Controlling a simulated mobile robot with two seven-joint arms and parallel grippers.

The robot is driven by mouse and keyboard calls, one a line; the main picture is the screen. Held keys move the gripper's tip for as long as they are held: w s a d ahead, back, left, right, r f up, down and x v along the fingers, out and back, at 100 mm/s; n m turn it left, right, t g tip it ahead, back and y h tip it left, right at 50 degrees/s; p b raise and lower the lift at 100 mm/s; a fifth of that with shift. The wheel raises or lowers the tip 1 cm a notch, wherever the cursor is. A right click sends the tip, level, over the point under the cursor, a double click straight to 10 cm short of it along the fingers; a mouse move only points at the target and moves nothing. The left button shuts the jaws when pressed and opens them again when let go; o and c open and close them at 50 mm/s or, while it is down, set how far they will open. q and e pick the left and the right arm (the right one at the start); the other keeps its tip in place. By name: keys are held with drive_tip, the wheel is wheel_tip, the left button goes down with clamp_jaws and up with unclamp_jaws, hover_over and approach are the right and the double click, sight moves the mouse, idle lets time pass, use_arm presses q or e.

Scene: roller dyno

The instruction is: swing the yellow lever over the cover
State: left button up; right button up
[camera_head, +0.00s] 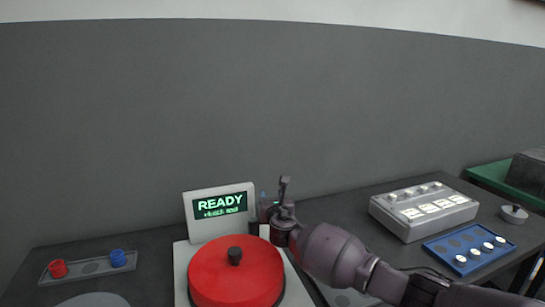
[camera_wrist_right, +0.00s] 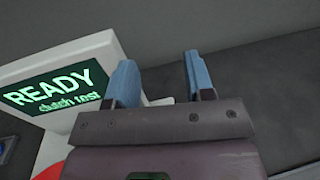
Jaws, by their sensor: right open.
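The red round cover (camera_head: 236,272) with a black knob (camera_head: 234,256) sits on the white machine (camera_head: 181,262); a sliver of red also shows in the right wrist view (camera_wrist_right: 50,172). I cannot make out the yellow lever in either view; my right gripper and arm hide the area right of the cover. My right gripper (camera_head: 272,203) is behind and right of the cover, beside the screen. In the wrist view its two blue fingers (camera_wrist_right: 160,75) stand apart with nothing clearly between them. My left gripper is not in view.
A screen (camera_head: 221,209) reading READY stands behind the cover. A tray (camera_head: 88,267) with a red and a blue piece lies left. A grey box with buttons (camera_head: 424,208) and a blue tray (camera_head: 468,248) lie right. A green bin (camera_head: 488,176) is far right.

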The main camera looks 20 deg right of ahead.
wheel_tip(320, 180, up, 16)
drive_tip(key=p, duration=0.2)
idle(0.4)
